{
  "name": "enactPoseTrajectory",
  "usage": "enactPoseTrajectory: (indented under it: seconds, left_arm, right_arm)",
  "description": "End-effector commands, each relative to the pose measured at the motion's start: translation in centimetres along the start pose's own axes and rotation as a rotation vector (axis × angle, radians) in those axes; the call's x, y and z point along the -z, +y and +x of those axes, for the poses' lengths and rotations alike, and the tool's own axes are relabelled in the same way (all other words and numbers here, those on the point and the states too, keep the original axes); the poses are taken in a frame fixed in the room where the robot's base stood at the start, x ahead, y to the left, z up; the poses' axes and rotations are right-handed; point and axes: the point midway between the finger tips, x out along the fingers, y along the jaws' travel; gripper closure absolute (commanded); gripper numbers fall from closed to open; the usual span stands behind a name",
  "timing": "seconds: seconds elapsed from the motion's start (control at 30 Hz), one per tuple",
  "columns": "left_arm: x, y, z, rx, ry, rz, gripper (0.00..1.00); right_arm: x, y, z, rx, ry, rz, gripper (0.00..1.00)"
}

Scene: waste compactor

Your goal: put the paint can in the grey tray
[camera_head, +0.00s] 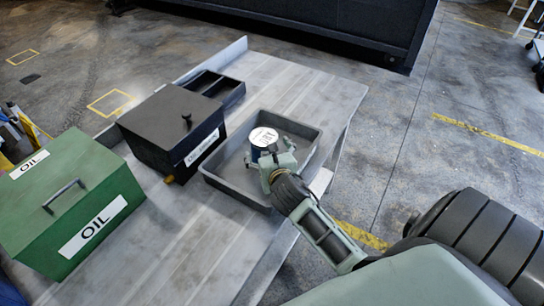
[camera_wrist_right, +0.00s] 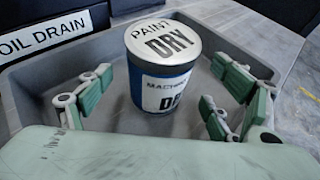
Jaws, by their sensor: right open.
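The paint can (camera_head: 264,138) is blue with a white label and a pale lid. It stands upright inside the grey tray (camera_head: 225,185), and its label also shows in the right wrist view (camera_wrist_right: 163,75). My right gripper (camera_head: 268,161) is over the tray on the near side of the can. In the right wrist view its fingers (camera_wrist_right: 165,95) are spread wide, with the can standing beyond and between them, apart from the pads. The tray's walls (camera_wrist_right: 40,75) surround the can. My left gripper is not in view.
A black oil drain box (camera_head: 165,130) stands just left of the tray, and a green oil box (camera_head: 75,190) sits further left. A black open bin (camera_head: 225,90) lies behind. The metal table (camera_head: 290,85) is clear behind the tray.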

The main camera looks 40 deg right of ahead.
Motion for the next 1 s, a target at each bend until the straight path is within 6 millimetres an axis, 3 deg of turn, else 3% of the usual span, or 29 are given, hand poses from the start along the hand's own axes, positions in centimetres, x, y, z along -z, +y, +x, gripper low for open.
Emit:
enactPoseTrajectory:
  seconds: [0.2,0.4,1.0]
  left_arm:
    - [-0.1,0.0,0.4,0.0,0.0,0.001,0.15]
    - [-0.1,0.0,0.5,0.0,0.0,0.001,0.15]
    - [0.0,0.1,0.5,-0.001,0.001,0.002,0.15]
  right_arm:
    - [0.1,0.0,-4.2,-0.002,0.0,-0.001,0.16]
    - [0.1,0.0,-6.4,-0.001,0.001,0.0,0.16]
    - [0.0,0.0,-6.9,0.0,0.0,0.001,0.16]
